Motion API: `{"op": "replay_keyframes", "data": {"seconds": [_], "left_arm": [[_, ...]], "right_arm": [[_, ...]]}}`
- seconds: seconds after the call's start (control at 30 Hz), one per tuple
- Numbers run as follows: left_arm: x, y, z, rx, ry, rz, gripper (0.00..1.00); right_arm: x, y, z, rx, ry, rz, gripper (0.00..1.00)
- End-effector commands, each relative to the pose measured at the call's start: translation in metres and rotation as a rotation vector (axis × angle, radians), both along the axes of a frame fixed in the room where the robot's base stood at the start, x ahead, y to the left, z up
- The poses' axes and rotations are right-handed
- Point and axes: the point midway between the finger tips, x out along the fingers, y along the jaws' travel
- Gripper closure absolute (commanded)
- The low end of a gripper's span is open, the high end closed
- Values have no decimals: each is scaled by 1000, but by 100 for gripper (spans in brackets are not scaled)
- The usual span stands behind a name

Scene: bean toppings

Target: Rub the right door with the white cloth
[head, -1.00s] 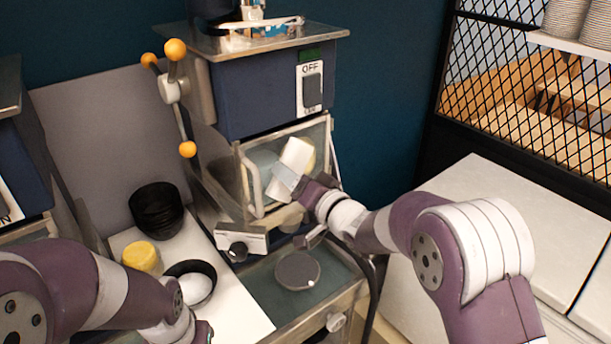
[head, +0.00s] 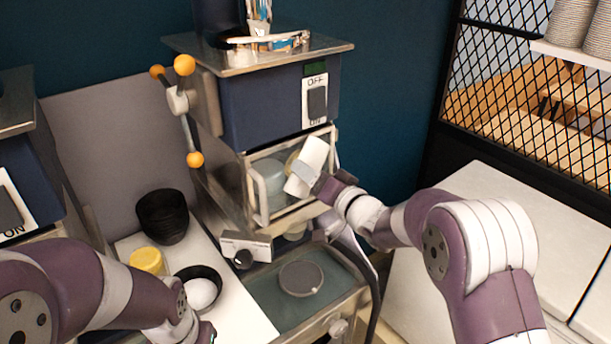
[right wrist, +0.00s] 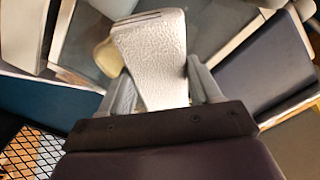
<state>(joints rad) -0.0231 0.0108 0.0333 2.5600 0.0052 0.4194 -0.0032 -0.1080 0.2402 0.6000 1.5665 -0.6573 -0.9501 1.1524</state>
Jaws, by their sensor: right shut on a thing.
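The white cloth (head: 308,164) is a thick folded pad. My right gripper (head: 304,174) is shut on it and holds it at the front of the machine's clear door (head: 270,176). The right wrist view shows the rough white cloth (right wrist: 152,62) between both fingers of the right gripper (right wrist: 160,92). The cloth and gripper hide the right part of the door. I cannot tell whether the cloth touches the pane. My left gripper (head: 205,334) is at the bottom edge, mostly cut off, and its jaws cannot be made out.
The blue machine (head: 268,108) has an OFF/ON switch and a lever with orange knobs (head: 184,66). Below the door is a round grey plate (head: 300,278). Black bowls (head: 162,215), a yellow item (head: 147,261) and a bowl with a white ball (head: 200,290) stand left.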

Motion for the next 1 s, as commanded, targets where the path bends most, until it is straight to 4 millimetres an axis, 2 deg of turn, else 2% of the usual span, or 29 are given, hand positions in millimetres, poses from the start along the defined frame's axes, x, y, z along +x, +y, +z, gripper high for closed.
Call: {"op": "replay_keyframes", "data": {"seconds": [0.2, 0.37, 0.6, 1.0], "left_arm": [[0, 0, 10, 0, 0, 0, 100], [0, 0, 13, 0, 0, 0, 100], [0, 0, 22, 0, 0, 0, 100], [0, 0, 22, 0, 0, 0, 100]], "right_arm": [[14, -21, 2, 1, 1, -4, 75], [19, -29, 1, 1, 0, -2, 75], [36, -48, 2, 0, 1, -2, 75], [37, -53, 0, 0, 2, -1, 75]]}}
